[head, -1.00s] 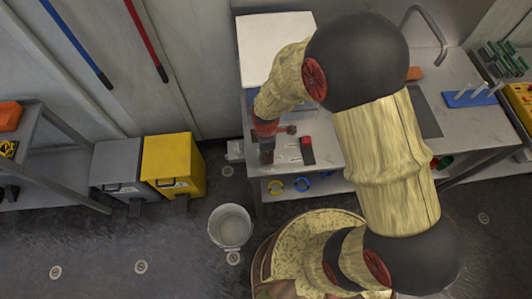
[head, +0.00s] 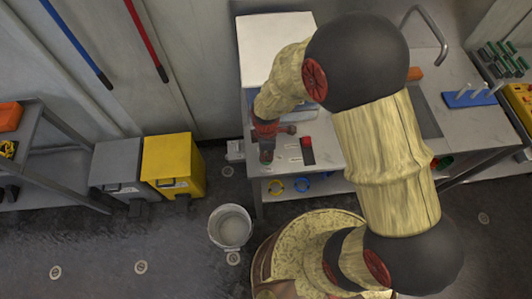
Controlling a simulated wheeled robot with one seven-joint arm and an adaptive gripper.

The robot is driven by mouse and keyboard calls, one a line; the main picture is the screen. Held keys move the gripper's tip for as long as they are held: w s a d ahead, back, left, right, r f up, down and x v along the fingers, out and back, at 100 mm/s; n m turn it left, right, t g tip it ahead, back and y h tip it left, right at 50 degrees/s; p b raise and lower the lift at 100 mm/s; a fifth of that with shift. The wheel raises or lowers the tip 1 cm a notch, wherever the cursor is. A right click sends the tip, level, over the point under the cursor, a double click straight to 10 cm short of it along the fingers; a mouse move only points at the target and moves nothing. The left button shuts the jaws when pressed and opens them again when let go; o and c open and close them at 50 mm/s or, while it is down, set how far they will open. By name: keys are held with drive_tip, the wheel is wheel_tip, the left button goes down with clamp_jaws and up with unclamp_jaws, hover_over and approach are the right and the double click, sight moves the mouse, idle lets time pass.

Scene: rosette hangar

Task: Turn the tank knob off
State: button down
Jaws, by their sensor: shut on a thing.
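My gripper (head: 267,156) reaches down at the left front of the grey workbench (head: 325,125). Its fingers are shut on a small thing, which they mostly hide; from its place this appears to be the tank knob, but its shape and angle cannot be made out. A large white box (head: 275,42) stands behind the gripper at the bench's back left; my wrist partly covers it. I cannot tell whether this box is the tank. A small red-topped part on a dark strip (head: 307,148) lies right of the gripper, apart from it.
A yellow bin (head: 173,165) and a grey bin (head: 116,170) stand left of the bench. A white bucket (head: 230,227) is on the floor in front. A blue rack (head: 470,95) is at the bench's right. Open floor lies at lower left.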

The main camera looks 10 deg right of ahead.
drive_tip(key=shift+m, duration=0.4)
drive_tip(key=m, duration=0.4)
drive_tip(key=shift+m, duration=0.3)
drive_tip(key=m+p, duration=0.1)
drive_tip(key=m, duration=0.8)
drive_tip(key=shift+m, duration=1.7)
drive_tip(key=c, duration=1.9)
unclamp_jaws()
